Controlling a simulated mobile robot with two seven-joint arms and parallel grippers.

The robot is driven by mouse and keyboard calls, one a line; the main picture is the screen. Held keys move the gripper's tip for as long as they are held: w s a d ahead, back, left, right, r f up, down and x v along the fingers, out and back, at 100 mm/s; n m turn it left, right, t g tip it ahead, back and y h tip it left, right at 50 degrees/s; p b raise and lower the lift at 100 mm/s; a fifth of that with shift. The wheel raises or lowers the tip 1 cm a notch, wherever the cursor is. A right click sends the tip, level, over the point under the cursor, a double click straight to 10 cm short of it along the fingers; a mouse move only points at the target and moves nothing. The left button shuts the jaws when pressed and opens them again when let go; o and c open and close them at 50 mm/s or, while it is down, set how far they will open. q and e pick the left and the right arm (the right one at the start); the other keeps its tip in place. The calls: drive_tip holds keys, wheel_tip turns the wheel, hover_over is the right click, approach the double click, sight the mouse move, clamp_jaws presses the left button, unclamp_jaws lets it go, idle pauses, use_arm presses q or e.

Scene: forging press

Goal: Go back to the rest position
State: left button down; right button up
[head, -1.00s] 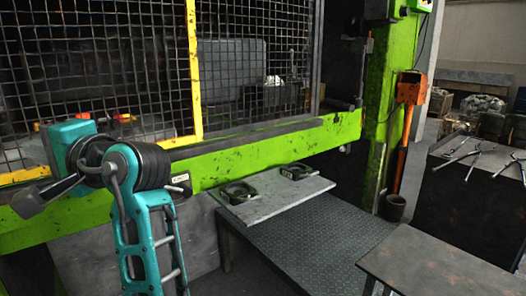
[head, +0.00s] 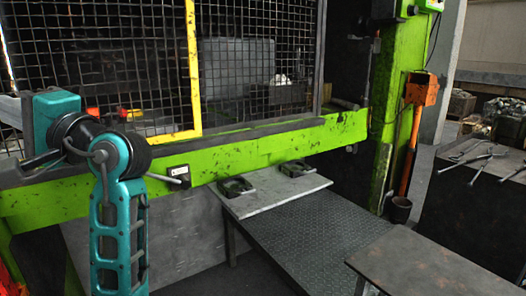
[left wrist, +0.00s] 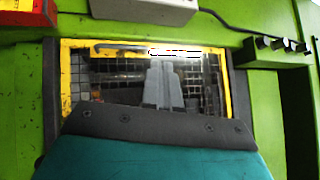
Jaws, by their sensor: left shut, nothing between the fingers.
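My left arm (head: 118,225) stands at the left of the head view, its teal links in front of the green press beam. Its gripper cannot be made out there. In the left wrist view my left gripper (left wrist: 163,88) shows as two grey fingers lying together, shut and empty. The fingers point toward a yellow-framed mesh window in a green wall. They look apart from it, though the distance is hard to judge. My right gripper is in neither view.
The press has a green beam (head: 260,147) and mesh guard (head: 100,60). A grey plate (head: 270,192) juts out below the beam. A dark table (head: 430,265) stands at lower right; tongs (head: 475,158) lie on another surface behind it. The chequered floor plate (head: 310,235) is clear.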

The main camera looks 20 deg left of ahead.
use_arm(q)
drive_tip(key=s+a+r+n+g+y, duration=0.2)
drive_tip(key=s+r+n+g, duration=0.45)
drive_tip(key=r+g, duration=0.4)
drive_tip(key=w+d+f+m+t+h, duration=0.1)
drive_tip(key=w+f+m+t+h, duration=0.1)
drive_tip(key=w+f+m+t, duration=0.85)
drive_tip(key=w+d+f+m+t+h, duration=0.1)
drive_tip(key=w+f+m+t, duration=0.45)
drive_tip(key=t, duration=1.05)
drive_tip(key=w+d+f+m+t+h, duration=0.15)
drive_tip(key=f+h, duration=0.25)
drive_tip(key=f, duration=0.4)
drive_tip(key=w+d+f+m+h, duration=0.2)
drive_tip(key=d+f+m+h, duration=0.1)
drive_tip(key=f+h, duration=0.3)
drive_tip(key=w+d+f+m+t+h, duration=0.1)
drive_tip(key=w+d+f+m+h, duration=0.15)
drive_tip(key=f, duration=0.65)
drive_tip(key=s+d+f+n+g+h, duration=0.3)
drive_tip(key=s+d+f+n+h, duration=0.15)
drive_tip(key=s+f, duration=0.65)
drive_tip(key=s+d+f+n+g+h, duration=0.3)
drive_tip(key=s+d+f+g+h, duration=0.25)
drive_tip(key=f, duration=0.95)
drive_tip(key=s+d+n+t, duration=0.2)
drive_tip(key=d+n, duration=0.3)
drive_tip(key=d, duration=0.6)
drive_tip(key=shift+f+t, duration=0.2)
drive_tip(key=shift+t, duration=0.1)
